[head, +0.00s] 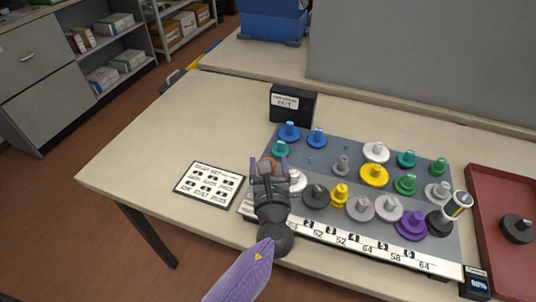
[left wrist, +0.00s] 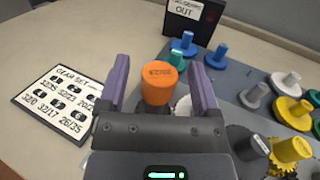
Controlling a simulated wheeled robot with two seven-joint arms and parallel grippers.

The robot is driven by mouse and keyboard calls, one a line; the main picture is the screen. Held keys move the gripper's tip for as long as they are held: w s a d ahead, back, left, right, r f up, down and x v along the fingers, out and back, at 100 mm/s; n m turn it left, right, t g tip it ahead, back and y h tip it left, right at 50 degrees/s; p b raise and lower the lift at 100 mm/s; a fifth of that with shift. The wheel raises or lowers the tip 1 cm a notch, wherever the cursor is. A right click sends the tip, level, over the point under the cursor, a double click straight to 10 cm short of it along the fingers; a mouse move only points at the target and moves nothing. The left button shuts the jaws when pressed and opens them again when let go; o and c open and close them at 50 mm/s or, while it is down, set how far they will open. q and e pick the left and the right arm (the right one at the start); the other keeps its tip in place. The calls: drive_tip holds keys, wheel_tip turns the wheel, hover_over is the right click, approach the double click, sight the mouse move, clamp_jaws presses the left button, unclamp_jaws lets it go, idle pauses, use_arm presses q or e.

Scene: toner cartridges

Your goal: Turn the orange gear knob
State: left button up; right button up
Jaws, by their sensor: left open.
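The orange gear knob (left wrist: 158,85) is an upright cylinder with small dark lettering near its top. In the left wrist view it stands between the two purple-grey fingers of my left gripper (left wrist: 160,66), with a gap on each side. In the head view the left gripper (head: 268,165) is over the left end of the grey gear board (head: 327,152), and only a sliver of orange shows there. The left gripper is open. The gear below the knob is mostly hidden. My right gripper is in neither view.
Several coloured gears stand close by, including a teal one (head: 281,149), a white one (head: 297,181) and a dark grey one (head: 316,195). A black box (head: 292,104) stands behind. A gear-set card (head: 208,185) lies left. A red tray (head: 484,205) is at right.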

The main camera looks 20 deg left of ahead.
use_arm(q)
drive_tip(key=p+v, duration=0.1)
drive_tip(key=v, duration=0.6)
drive_tip(key=shift+s, duration=0.3)
